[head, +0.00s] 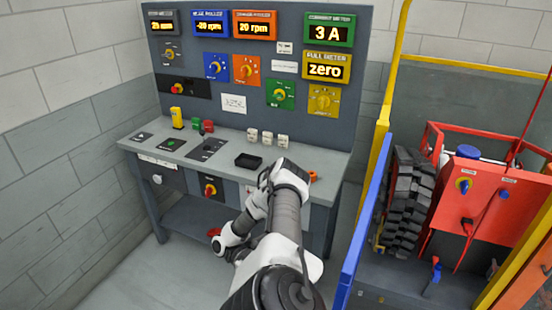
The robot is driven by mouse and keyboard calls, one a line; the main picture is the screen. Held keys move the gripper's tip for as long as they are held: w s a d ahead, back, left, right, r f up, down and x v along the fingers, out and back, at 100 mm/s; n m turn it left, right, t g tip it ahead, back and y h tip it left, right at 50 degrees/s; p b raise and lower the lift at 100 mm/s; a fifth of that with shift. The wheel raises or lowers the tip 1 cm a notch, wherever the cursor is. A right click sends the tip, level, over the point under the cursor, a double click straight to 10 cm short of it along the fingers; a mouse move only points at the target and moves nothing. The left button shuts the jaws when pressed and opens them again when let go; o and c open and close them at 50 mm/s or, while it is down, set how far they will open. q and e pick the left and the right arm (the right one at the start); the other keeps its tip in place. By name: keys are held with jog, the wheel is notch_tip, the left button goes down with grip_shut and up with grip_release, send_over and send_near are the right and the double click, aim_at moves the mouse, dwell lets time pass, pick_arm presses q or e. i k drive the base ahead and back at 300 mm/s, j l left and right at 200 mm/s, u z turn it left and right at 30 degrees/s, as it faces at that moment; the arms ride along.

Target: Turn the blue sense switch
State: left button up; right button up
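A blue plate with a yellow knob (216,66) is on the upright panel, below the blue-framed display reading -20 rpm (210,23). Its marks are too small to read. One arm of mine, which looks like the right one, rises from the bottom middle and bends down to the left in front of the bench. Its end is low, well away from the blue plate, and its fingers cannot be made out. My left gripper is not in view.
The grey bench (222,140) carries yellow, green and red blocks, a black tray (248,161) and several white switches (267,138). An orange plate with a knob (246,70) adjoins the blue one. A yellow and blue frame (380,140) stands at the right. Space before the panel is clear.

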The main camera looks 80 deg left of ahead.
aim_at(464, 185)
jog(key=k+j, duration=0.25)
jog(key=j, duration=0.2)
jog(key=k+j, duration=0.25)
jog(key=j, duration=0.15)
jog(key=k+j, duration=0.25)
jog(key=j, duration=0.2)
jog(key=k+j, duration=0.25)
jog(key=j, duration=0.2)
